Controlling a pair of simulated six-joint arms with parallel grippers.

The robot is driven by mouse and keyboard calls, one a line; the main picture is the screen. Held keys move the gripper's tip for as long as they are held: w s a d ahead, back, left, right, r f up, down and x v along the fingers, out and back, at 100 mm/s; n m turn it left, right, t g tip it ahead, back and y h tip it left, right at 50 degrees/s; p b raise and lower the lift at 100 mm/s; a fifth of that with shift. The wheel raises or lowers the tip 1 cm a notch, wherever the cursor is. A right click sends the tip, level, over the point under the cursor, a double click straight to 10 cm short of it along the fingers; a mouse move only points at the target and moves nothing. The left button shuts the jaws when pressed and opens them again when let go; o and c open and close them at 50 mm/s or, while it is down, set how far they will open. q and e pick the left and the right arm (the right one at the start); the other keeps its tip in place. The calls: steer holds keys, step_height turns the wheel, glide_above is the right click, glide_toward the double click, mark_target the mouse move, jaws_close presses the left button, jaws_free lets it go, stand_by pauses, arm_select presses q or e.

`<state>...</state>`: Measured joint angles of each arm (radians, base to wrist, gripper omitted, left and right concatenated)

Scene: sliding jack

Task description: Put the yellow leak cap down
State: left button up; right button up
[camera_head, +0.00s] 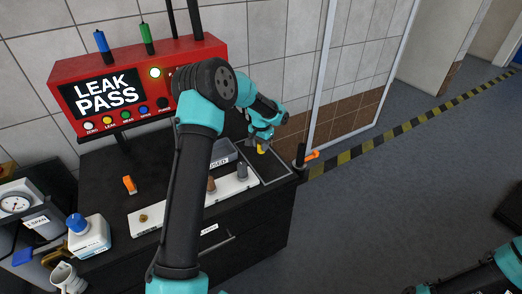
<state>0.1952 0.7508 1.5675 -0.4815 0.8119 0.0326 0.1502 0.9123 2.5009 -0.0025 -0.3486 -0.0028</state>
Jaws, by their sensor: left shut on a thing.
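The yellow leak cap (262,150) is a small yellow piece at the tip of my left gripper (261,143). My left gripper is shut on it, at the right end of the black bench top. The cap is over or on a dark grey rectangle with a pale rim (276,179); I cannot tell whether it touches the surface. My left arm crosses the middle of the picture and hides part of the bench. Part of my right arm shows at the lower right; its gripper is out of the picture.
A white strip (173,219) holds a brass piece, a brown piece (211,184) and a grey cylinder (242,170). A grey box (222,155) stands behind it. An orange piece (129,185) is at left. The red LEAK PASS unit (65,72) stands at the back.

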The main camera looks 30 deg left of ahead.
arm_select(q)
steer(key=shift+f, duration=1.45)
steer(key=shift+f, duration=0.2)
steer(key=o, duration=1.1)
steer(key=shift+r, duration=0.2)
step_height(320, 180, up, 12)
steer(key=shift+r, duration=0.1)
